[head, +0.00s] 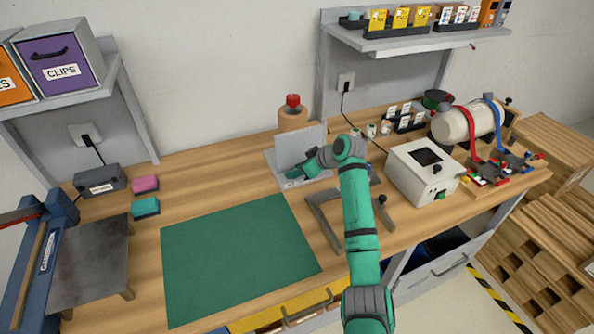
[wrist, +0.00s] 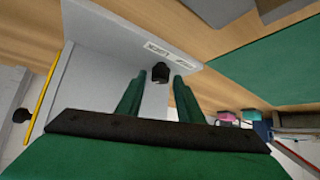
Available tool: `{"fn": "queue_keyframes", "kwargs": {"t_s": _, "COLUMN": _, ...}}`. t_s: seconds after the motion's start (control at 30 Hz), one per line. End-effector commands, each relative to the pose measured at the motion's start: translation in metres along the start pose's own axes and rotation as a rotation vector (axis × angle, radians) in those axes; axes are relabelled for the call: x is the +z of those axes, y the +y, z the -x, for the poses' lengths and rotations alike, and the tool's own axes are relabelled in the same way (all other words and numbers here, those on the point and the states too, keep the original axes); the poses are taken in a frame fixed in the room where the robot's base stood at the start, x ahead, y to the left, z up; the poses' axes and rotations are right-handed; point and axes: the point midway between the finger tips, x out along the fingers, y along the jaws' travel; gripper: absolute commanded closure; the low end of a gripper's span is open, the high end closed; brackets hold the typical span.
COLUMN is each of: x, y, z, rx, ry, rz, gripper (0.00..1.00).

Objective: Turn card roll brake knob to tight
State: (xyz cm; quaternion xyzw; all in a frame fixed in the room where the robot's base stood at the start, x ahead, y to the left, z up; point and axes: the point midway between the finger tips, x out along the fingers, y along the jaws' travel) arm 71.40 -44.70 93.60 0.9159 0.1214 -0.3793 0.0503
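A grey upright plate on a flat grey base (head: 272,160) stands near the back of the bench. My gripper (head: 298,173) is at the front of this stand, and the plate also shows in the wrist view (wrist: 98,55). In the wrist view a small black knob (wrist: 161,72) sits between the tips of my open gripper (wrist: 159,78), with a gap on both sides. A white label (wrist: 172,50) is beside the knob; its text is too small to read surely. A brown card roll (head: 293,119) with a red top knob (head: 293,100) stands behind the plate.
A green mat (head: 235,260) lies in front, mostly clear. A grey frame with a black knob (head: 382,199) is to the right of my arm, then a white box (head: 408,178). Pink (head: 145,184) and teal (head: 145,207) blocks lie left.

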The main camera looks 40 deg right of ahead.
Motion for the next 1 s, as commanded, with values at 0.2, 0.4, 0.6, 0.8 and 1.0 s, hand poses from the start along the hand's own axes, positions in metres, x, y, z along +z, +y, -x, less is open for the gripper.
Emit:
{"fn": "queue_keyframes", "kwargs": {"t_s": 0.2, "x": 0.0004, "y": 0.0005, "z": 0.0006, "rx": 0.001, "ry": 0.0, "rz": -0.001, "gripper": 1.0}}
{"fn": "queue_keyframes", "kwargs": {"t_s": 0.4, "x": 0.0005, "y": 0.0001, "z": 0.0006, "rx": 0.014, "ry": 0.001, "rz": -0.013, "gripper": 1.0}}
{"fn": "queue_keyframes", "kwargs": {"t_s": 0.6, "x": 0.0009, "y": -0.0015, "z": 0.0007, "rx": 0.071, "ry": 0.002, "rz": -0.071, "gripper": 1.0}}
{"fn": "queue_keyframes", "kwargs": {"t_s": 0.8, "x": 0.0009, "y": -0.0044, "z": 0.0001, "rx": 0.178, "ry": 0.001, "rz": -0.179, "gripper": 1.0}}
{"fn": "queue_keyframes", "kwargs": {"t_s": 1.0, "x": 0.0002, "y": -0.0071, "z": -0.001, "rx": 0.311, "ry": 0.0, "rz": -0.313, "gripper": 1.0}}
